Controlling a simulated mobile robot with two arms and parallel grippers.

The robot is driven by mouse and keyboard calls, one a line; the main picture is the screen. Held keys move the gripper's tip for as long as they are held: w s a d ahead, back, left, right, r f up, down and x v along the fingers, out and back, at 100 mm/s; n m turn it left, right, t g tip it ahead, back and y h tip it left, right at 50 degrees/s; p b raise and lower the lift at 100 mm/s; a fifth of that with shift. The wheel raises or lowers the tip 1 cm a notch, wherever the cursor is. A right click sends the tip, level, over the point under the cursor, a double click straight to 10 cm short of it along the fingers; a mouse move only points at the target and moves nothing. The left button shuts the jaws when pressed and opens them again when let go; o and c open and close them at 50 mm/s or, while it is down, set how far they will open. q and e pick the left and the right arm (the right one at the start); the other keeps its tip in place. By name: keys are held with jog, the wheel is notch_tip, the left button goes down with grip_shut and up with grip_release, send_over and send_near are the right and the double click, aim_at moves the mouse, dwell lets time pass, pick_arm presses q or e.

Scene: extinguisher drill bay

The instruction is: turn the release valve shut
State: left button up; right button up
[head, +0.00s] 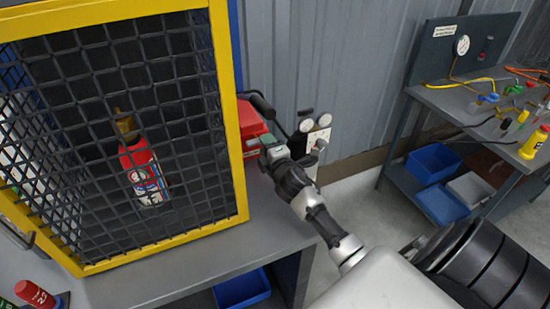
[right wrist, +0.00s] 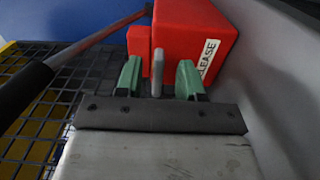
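The release valve is a red box (head: 249,122) on the right side of the yellow-framed cage. The right wrist view shows its red body (right wrist: 194,35) with a white label reading "RELEASE". A grey upright lever (right wrist: 157,73) stands in front of the red body. My right gripper (right wrist: 160,76) is open, with one green finger on each side of the lever and a visible gap to each. In the head view my right gripper (head: 268,146) is at the red box, and the lever is hard to make out there. My left gripper is not in view.
A red extinguisher (head: 142,170) stands behind the cage's black mesh (head: 85,80). A black-gripped bar (right wrist: 25,88) passes left of the valve. Gauges (head: 308,124) are just right of my gripper. A workbench (head: 450,98) with hoses stands at the right.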

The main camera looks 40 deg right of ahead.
jog(key=v, duration=0.8)
jog(key=shift+b, duration=0.4)
